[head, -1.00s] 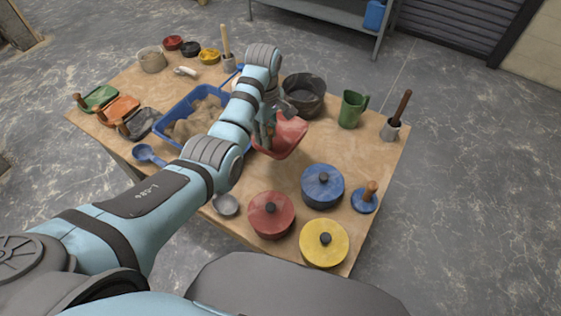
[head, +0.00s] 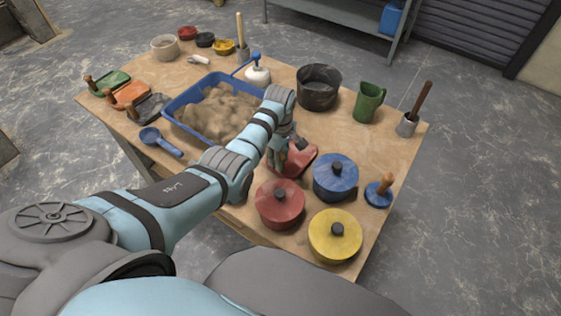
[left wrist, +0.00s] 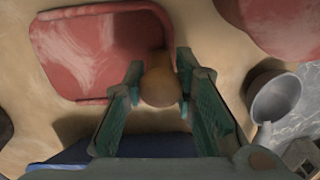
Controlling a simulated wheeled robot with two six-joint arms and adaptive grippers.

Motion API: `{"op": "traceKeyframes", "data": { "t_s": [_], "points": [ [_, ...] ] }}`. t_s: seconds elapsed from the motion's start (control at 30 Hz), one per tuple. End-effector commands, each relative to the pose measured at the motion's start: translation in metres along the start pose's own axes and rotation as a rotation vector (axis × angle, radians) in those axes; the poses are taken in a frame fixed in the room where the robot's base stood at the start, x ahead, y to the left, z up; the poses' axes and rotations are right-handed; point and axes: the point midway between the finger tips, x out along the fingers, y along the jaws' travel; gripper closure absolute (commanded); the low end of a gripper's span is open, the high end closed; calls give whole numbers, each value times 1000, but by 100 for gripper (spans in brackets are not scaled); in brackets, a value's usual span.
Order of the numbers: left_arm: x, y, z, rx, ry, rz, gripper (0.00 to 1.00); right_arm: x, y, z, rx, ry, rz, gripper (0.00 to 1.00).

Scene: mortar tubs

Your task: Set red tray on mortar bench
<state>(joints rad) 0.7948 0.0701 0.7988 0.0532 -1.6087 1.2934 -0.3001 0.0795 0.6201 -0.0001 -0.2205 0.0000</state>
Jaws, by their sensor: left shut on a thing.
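The red tray (head: 303,160) is at the middle of the wooden mortar bench (head: 335,128), between the blue sand tub and the lidded pots. In the left wrist view the tray (left wrist: 95,55) shows a flat red face with a raised rim. My left gripper (head: 285,152) is shut on the tray's round wooden handle (left wrist: 160,86), with a finger on each side in the left wrist view (left wrist: 158,90). The tray lies low over the bench; I cannot tell whether it touches. My arm and gripper hide part of it. My right gripper is not in view.
The red pot (head: 279,205), blue pot (head: 335,178) and yellow pot (head: 335,237) stand close in front and right. The blue tub (head: 172,104) with sand is left. A black bucket (head: 318,88) and green jug (head: 369,102) stand behind. Bare bench lies between.

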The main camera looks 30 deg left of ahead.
Motion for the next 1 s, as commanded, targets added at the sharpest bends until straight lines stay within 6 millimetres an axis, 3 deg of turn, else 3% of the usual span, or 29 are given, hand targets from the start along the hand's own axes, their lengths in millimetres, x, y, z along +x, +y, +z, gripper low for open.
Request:
{"op": "traceKeyframes", "data": {
  "t_s": [0.07,0.1,0.2,0.57,0.67,0.8,1.0],
  "points": [
    [-3,0,0,1,-1,-2,100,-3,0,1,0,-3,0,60],
    [-2,-1,0,1,-1,-3,72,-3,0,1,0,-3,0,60],
    [-3,-1,0,1,-1,-2,56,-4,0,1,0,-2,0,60],
    [-9,0,0,0,0,0,55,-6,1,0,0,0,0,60],
    [-28,0,0,0,1,2,55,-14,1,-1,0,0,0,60],
    [-68,1,0,0,1,2,55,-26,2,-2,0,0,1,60],
    [-113,1,0,0,1,2,55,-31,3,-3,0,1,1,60]
  ]
}}
